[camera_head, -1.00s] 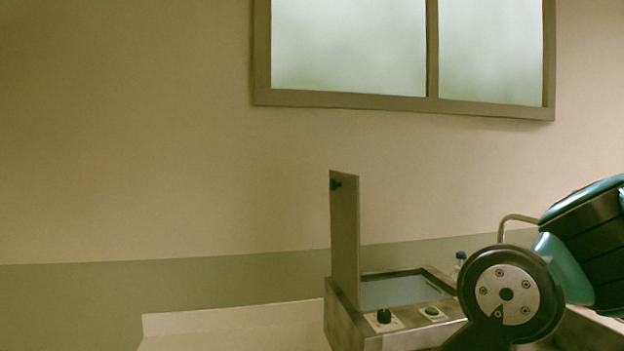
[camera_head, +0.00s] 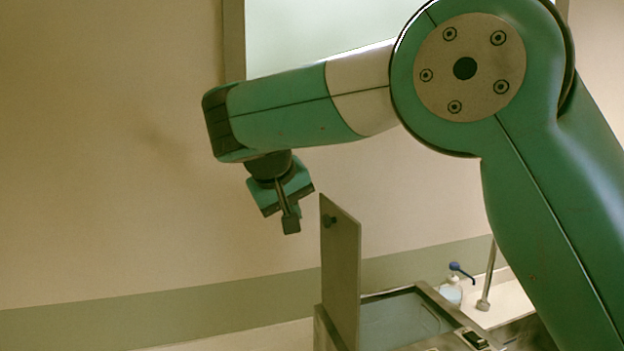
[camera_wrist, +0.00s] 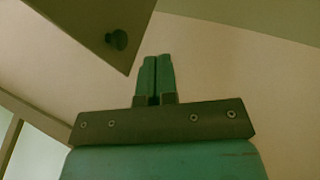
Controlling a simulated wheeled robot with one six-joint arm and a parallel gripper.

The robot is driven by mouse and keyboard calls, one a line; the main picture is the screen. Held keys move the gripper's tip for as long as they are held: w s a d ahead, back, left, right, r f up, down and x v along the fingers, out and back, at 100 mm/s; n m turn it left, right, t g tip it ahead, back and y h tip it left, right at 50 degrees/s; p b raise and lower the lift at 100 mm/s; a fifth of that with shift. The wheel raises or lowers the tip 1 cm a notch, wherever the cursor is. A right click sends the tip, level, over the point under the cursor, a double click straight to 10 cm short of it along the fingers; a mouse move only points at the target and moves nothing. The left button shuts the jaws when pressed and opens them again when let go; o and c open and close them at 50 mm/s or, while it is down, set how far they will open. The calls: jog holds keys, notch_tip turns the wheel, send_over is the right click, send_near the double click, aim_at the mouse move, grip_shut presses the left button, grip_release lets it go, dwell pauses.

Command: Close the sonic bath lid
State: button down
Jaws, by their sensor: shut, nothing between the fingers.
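The sonic bath (camera_head: 440,344) is a metal box at the bottom of the head view, with an open top showing a bluish basin. Its lid (camera_head: 342,265) stands upright at the bath's left end, with a dark knob near its top. The lid and its knob also show at the upper left of the wrist view (camera_wrist: 75,28). My gripper (camera_head: 291,226) points down, just left of the lid's top edge in the head view, apart from it. Its fingers (camera_wrist: 154,65) are together and empty in the wrist view.
A small bottle with a blue top (camera_head: 453,290) and a metal post (camera_head: 485,300) stand on the pale counter behind the bath, to its right. The wall (camera_head: 120,150) and window are behind. The space left of the lid is free.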

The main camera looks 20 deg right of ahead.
notch_tip(320, 180, up, 4)
jog(key=a+m+h+p, duration=0.1)
jog(key=a+m+p, duration=0.1)
jog(key=a, duration=0.1)
jog(key=w+d+f+m, duration=0.1)
jog(key=w+d+f, duration=0.2)
jog(key=d+f, duration=0.4)
jog(key=shift+w+d+f+g+h, duration=0.3)
jog(key=shift+d, duration=0.5)
jog(key=shift+b, duration=0.35)
